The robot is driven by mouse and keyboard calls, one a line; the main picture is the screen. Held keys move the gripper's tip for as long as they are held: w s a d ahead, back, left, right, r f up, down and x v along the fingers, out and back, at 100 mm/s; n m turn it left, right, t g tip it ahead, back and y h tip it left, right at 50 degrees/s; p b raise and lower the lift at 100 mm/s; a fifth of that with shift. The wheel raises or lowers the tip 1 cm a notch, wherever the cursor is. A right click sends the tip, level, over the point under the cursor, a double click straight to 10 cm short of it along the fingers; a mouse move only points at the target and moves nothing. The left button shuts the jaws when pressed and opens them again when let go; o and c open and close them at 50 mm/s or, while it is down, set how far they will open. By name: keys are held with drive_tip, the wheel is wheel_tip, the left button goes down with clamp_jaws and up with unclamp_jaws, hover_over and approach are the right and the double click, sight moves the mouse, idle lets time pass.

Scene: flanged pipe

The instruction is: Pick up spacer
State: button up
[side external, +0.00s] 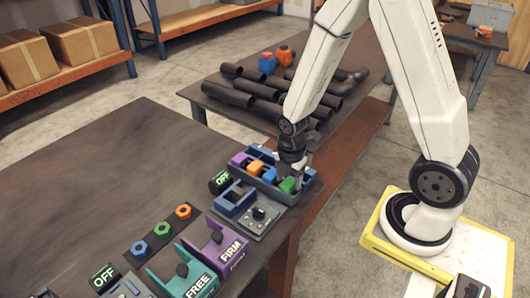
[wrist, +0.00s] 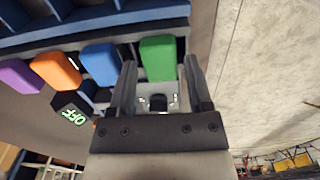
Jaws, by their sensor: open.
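No part is labelled as the spacer; it may be one of the coloured blocks in the blue tray (side external: 302,190). A green block (side external: 287,186) sits at the tray's right end. Blue (side external: 269,175), orange (side external: 256,166) and purple (side external: 239,159) blocks sit in a row to its left. My gripper (wrist: 160,66) is open at the green block, which shows between the fingertips in the wrist view (wrist: 158,57). The blue block (wrist: 100,64) is just left of the left finger. I cannot tell whether the fingers touch the green block. The side view hides the fingertips behind the arm and tray.
A blue bracket (side external: 234,200) and a grey plate with a black knob (side external: 258,213) are in front of the tray. Purple FIRM (side external: 228,243) and teal FREE (side external: 190,272) fixtures stand nearer. Dark pipes (side external: 262,92) lie on the back table. The table's left is clear.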

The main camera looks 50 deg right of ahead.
drive_tip(key=shift+f, duration=0.6)
clamp_jaws()
